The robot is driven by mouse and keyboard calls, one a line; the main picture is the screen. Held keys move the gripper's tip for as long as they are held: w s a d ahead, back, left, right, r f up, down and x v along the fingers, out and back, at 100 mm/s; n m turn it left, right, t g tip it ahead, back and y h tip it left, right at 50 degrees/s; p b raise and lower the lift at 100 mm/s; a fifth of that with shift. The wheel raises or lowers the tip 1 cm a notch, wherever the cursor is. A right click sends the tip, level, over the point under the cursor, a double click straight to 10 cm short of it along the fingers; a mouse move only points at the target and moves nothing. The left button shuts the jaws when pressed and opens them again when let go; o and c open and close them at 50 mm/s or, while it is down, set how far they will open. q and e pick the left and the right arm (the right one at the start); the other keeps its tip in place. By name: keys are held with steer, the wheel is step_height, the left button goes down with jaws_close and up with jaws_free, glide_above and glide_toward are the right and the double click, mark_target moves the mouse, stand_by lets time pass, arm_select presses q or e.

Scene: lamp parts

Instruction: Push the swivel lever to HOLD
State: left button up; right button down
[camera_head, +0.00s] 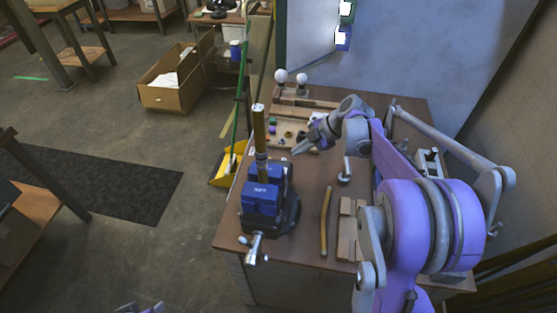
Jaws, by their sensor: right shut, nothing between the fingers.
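A blue vise (262,199) with a dark base stands near the left edge of the wooden table. An upright brass-coloured rod (259,130) rises from its jaws. A silver screw handle (255,248) sticks out at its front. A small knob-like end (243,240) shows beside the base; I cannot tell if it is the swivel lever, and no HOLD mark is readable. My right gripper (294,151) is shut and empty, reaching left over the table just right of the rod and beyond the vise, apart from both as far as I can tell. My left gripper is out of view.
A small grey metal part (345,173) stands right of the vise. A yellow dustpan (226,168) stands left of the table.

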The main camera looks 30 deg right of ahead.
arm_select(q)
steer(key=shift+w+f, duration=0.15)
arm_select(e)
steer(key=x, duration=1)
steer(key=shift+w+f, duration=0.1)
steer(key=shift+w, duration=0.05)
steer(key=shift+w, duration=0.1)
